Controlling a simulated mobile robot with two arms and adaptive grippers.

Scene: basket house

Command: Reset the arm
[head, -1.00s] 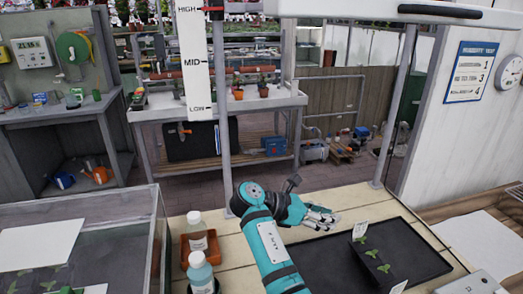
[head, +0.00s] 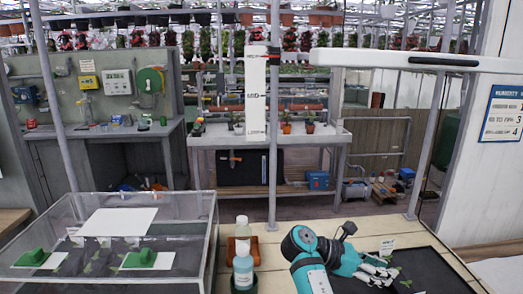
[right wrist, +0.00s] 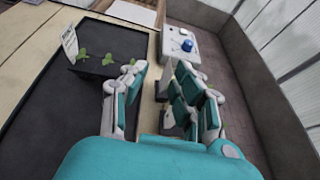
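My right arm comes up from the bottom of the head view, teal and white. Its right gripper (head: 376,271) is over the near-left part of a dark tray (head: 440,262) on the wooden bench. In the right wrist view the gripper (right wrist: 160,95) has its two fingers apart. I see nothing held between them. A white label and several small green seedlings (right wrist: 109,58) lie beyond the left finger there. My left arm and gripper are not in view.
Two bottles, one with blue liquid (head: 243,268), stand left of my right arm. A clear-walled case (head: 208,250) with white cards fills the lower left. Metal posts (head: 273,120) rise from the bench. A potting table (head: 215,140) stands behind.

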